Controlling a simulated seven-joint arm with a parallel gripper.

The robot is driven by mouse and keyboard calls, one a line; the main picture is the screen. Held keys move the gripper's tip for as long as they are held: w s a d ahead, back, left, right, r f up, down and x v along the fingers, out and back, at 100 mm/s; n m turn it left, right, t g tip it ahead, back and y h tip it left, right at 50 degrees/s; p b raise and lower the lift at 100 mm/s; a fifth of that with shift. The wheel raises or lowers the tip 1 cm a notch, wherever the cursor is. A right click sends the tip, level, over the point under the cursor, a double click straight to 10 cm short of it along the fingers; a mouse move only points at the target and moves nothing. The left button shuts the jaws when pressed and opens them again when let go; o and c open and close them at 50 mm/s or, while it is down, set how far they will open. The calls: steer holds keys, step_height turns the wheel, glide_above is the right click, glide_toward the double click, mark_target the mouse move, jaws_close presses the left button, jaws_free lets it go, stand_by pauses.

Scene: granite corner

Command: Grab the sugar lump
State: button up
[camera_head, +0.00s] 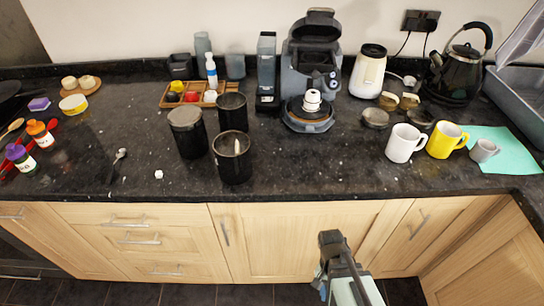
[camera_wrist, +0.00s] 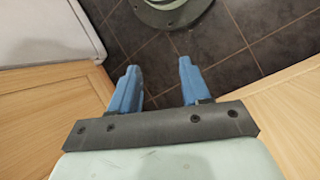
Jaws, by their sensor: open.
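A small white sugar lump (camera_head: 158,174) lies on the dark granite worktop (camera_head: 290,183), left of the middle and near the front edge. My gripper (camera_head: 330,238) is in front of the cupboard doors, below the worktop edge, to the right of the lump and well apart from it. In the wrist view my gripper (camera_wrist: 158,85) shows two blue fingers spread apart with nothing between them. That view looks down at the floor tiles, and the lump is not in it.
A spoon (camera_head: 117,160) lies left of the lump. Black canisters (camera_head: 188,133) and an open black canister (camera_head: 233,160) stand to its right. A coffee machine (camera_head: 312,75), a white mug (camera_head: 404,144) and a yellow mug (camera_head: 447,140) stand further right. The worktop around the lump is clear.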

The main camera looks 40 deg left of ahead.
steer(key=s+a+r+n+t+y, duration=0.2)
steer(key=s+a+r, duration=0.5)
steer(key=a+r, duration=0.4)
steer(key=s+a+r+n+t+y, duration=0.2)
steer(key=s+a+r, duration=0.5)
steer(key=a+r, duration=0.5)
steer(key=s+a+r+n+t+y, duration=0.1)
steer(key=s+a+r+n+t, duration=0.1)
steer(key=s+a+r, duration=0.5)
steer(key=shift+s+a+r+y, duration=0.15)
steer(key=shift+a+r, duration=0.7)
steer(key=shift+a, duration=0.95)
steer(key=shift+a+r+y, duration=0.1)
steer(key=shift+a+r, duration=0.8)
steer(key=shift+a, duration=0.9)
steer(key=shift+s+a+r+y, duration=0.15)
steer(key=shift+a+r, duration=0.7)
steer(key=shift+a, duration=0.95)
steer(key=y, duration=0.3)
glide_toward(158, 171)
steer(key=shift+x, duration=4)
jaws_close()
